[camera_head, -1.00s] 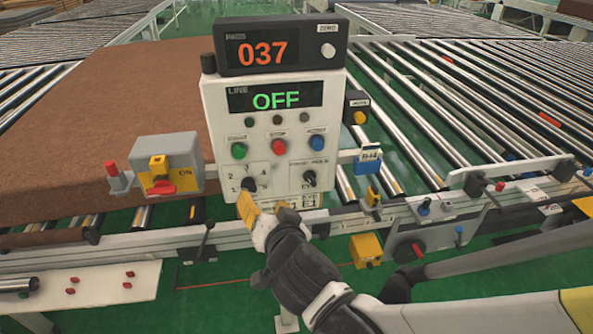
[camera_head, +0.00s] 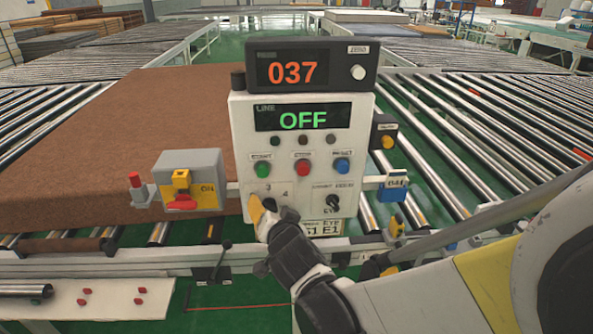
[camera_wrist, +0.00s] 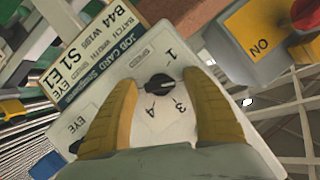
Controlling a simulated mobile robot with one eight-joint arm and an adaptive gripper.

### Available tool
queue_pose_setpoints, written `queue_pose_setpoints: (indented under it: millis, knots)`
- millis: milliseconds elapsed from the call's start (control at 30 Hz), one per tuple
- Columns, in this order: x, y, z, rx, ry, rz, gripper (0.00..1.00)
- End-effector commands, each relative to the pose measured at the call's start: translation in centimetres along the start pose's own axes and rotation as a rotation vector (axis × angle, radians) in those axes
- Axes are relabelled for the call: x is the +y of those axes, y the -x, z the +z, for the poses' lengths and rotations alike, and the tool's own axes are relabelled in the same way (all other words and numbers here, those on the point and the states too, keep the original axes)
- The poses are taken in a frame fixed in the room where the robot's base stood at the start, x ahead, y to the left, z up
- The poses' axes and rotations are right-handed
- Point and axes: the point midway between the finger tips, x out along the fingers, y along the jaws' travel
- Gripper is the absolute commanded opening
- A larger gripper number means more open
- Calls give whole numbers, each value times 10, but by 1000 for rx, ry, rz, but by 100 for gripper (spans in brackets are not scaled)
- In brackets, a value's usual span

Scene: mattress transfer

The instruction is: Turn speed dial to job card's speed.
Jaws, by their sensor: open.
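The speed dial (camera_wrist: 160,83) is a small black knob on the white control panel (camera_head: 240,130), with the numbers 1, 3 and 4 readable around it in the wrist view. I cannot tell for sure which number it points to. My gripper (camera_wrist: 161,90) has its yellow fingers apart, one on each side of the knob; contact is unclear. In the head view my gripper (camera_head: 262,208) covers the dial. The job card (camera_wrist: 88,68) shows S1 and E1; it is partly visible in the head view (camera_head: 332,228) too.
The line display (camera_head: 302,117) reads OFF and the display above (camera_head: 292,72) reads 037. A grey box with a red-and-yellow switch (camera_head: 205,165) stands left of the panel. Green, red and blue buttons sit above the dial. An eye selector (camera_head: 332,203) is to its right.

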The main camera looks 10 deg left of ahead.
Motion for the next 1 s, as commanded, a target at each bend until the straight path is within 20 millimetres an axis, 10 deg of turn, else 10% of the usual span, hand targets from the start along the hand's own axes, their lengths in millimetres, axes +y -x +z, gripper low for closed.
queue_pose_setpoints:
  millis: [100, 300, 1000]
  knots:
    - [0, 0, 0, 0, 0, 0, 56]
    - [0, 0, 0, 0, 0, 0, 5]
    - [-2, 0, 0, -1, 267, 109, 4]
